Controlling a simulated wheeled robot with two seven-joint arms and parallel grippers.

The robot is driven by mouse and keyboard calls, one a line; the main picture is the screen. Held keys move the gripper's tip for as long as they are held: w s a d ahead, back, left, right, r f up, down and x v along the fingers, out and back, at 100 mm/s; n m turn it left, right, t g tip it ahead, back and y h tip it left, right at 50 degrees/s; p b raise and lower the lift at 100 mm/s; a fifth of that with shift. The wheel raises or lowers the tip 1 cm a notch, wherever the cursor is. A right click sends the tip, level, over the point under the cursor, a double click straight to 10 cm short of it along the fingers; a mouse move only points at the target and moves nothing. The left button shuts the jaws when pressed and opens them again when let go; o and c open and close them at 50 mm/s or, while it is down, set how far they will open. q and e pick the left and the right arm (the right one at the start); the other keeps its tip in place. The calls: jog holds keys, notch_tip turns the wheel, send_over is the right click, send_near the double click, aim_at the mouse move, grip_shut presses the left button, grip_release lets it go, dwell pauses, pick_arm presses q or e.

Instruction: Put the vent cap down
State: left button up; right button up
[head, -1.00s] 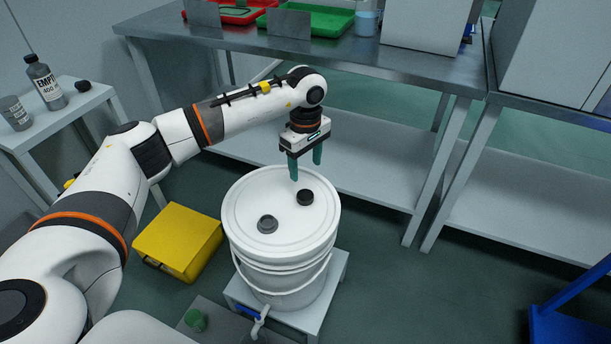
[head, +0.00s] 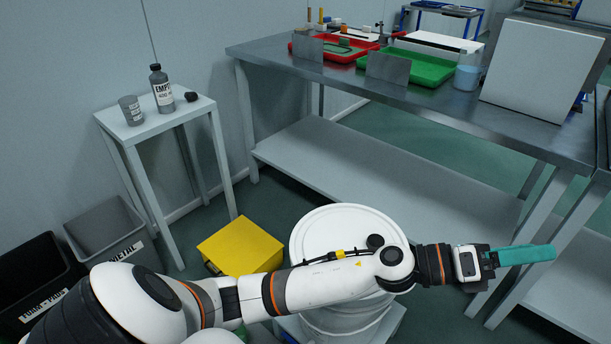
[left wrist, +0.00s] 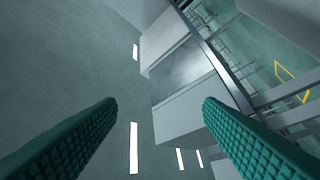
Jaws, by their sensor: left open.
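My left gripper (head: 550,253) is stretched out to the right of the white bucket (head: 338,222), its teal fingers pointing right. In the left wrist view its two fingers (left wrist: 160,103) stand wide apart with nothing between them. A black cap (head: 375,241), which looks like the vent cap, sits on the bucket's white lid, just behind my forearm and apart from the gripper. The grey fitting seen on the lid earlier is hidden by my arm now. My right gripper is not in view.
A small side table (head: 130,125) holds a grey bottle (head: 161,88), a grey cup (head: 131,110) and a small black object (head: 191,97). A yellow box (head: 242,247) stands left of the bucket. A steel bench (head: 440,100) with red (head: 335,55) and green (head: 432,68) trays runs behind.

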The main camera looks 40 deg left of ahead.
pick_arm(q)
jog(key=s+a+f+n+y, duration=0.3)
jog(key=a+f+n+y, duration=0.55)
jog(key=n, duration=0.55)
jog(key=s+a+f+n+y, duration=0.2)
jog(key=a+f+n+y, duration=0.6)
jog(key=n, duration=0.6)
jog(key=s+a+f+n+g, duration=0.1)
jog(key=s+f+n+g, duration=0.1)
jog(key=s, duration=0.5)
jog(key=s+a+f+n+g, duration=0.1)
jog(key=s+f+n+g, duration=0.1)
jog(key=s+f+g, duration=0.2)
jog(key=s+a+f+n+g+y, duration=0.1)
jog(key=s+f+n+g, duration=0.1)
jog(key=s, duration=0.7)
jog(key=shift+s+a+f+n+g, duration=0.35)
jog(key=shift+f+g, duration=0.35)
jog(key=shift+f, duration=0.25)
jog(key=shift+w+d, duration=0.1)
